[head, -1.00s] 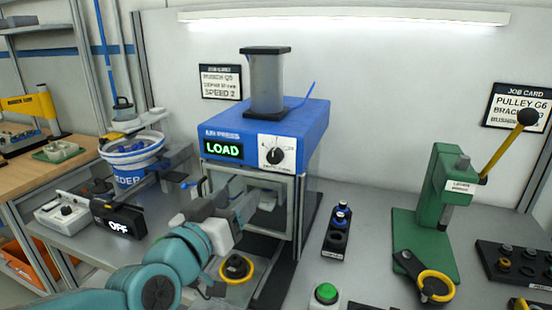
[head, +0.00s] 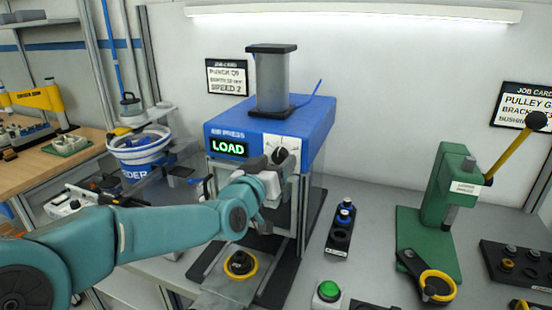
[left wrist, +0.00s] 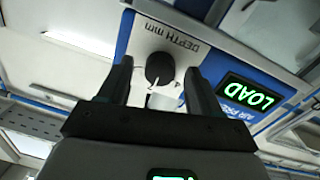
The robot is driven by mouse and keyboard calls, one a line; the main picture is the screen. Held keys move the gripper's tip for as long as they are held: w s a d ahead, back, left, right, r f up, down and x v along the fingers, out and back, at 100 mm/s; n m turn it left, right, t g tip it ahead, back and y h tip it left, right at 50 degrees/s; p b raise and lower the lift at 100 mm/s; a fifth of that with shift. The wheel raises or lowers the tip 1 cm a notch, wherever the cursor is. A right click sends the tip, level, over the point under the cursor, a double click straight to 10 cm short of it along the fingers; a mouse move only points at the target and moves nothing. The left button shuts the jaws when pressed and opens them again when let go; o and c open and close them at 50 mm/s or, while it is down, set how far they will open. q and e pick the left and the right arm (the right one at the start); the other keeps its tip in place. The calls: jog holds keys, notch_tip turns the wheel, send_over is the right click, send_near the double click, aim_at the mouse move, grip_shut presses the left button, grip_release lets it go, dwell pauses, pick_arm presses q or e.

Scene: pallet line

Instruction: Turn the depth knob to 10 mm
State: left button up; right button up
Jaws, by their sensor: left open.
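The depth knob (head: 280,154) is a small black dial on a white plate at the front of the blue air press (head: 317,139). In the left wrist view, the knob (left wrist: 160,67) shows upside down below the words DEPTH mm, between the two fingers. My left gripper (head: 284,170) is open in front of the knob plate; it also shows in the left wrist view (left wrist: 160,85). I cannot tell whether the fingers touch the knob. The knob's setting is too small to read, and the gripper partly hides its plate in the head view. My right gripper is not in view.
The press display (head: 229,149) reads LOAD. A round black part with a yellow ring (head: 240,265) sits low before the press. A black holder with blue-topped parts (head: 339,237), a green button (head: 328,291) and a green lever press (head: 440,215) stand to the right.

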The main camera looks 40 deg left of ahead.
pick_arm(q)
jog(key=shift+w+a+r, duration=0.15)
jog(key=shift+w, duration=0.15)
jog(key=shift+c, duration=1.2)
jog(key=c, duration=0.8)
